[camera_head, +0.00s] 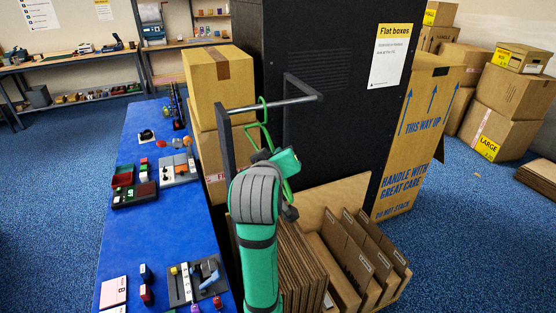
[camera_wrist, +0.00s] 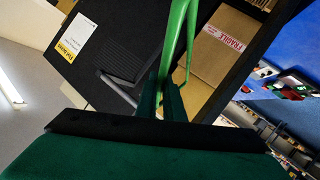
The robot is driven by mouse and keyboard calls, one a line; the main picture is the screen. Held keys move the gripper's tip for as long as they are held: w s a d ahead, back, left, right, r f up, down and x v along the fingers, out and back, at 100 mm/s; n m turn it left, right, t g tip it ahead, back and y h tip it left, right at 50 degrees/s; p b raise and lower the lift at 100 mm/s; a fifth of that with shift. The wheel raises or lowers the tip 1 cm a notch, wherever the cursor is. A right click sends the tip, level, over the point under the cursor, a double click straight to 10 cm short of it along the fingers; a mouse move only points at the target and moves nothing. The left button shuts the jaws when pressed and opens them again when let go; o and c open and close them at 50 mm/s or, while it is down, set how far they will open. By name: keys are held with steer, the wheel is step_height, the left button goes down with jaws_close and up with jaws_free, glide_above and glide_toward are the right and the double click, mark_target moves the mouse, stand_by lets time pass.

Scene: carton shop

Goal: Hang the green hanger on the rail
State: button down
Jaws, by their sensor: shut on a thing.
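The green hanger (camera_head: 265,128) is upright beside the black cabinet, its hook overlapping the grey rail (camera_head: 275,104) in the head view. I cannot tell whether the hook rests on the rail or is only in front of or behind it. My gripper (camera_head: 281,168) is below the rail, shut on the lower part of the hanger; my own arm hides some of it. In the wrist view the hanger (camera_wrist: 178,45) rises from between the dark fingers (camera_wrist: 162,100). A grey bar, apparently the rail (camera_wrist: 118,90), shows left of the fingers.
The black cabinet (camera_head: 330,60) stands close behind the rail. Stacked cartons (camera_head: 215,85) stand left of it. A blue table (camera_head: 145,235) with small items runs along the left. A bin of flat boxes (camera_head: 350,255) is below. Open carpet lies right.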

steer(key=shift+w+a, duration=0.25)
steer(key=shift+w, duration=0.5)
steer(key=shift+w+a, duration=0.25)
steer(key=shift+w, duration=0.5)
steer(key=shift+w+a, duration=0.25)
steer(key=shift+w, duration=0.5)
steer(key=shift+f, duration=1.15)
steer(key=shift+d, duration=0.1)
steer(key=c, duration=1.8)
jaws_free()
steer(key=shift+s, duration=0.1)
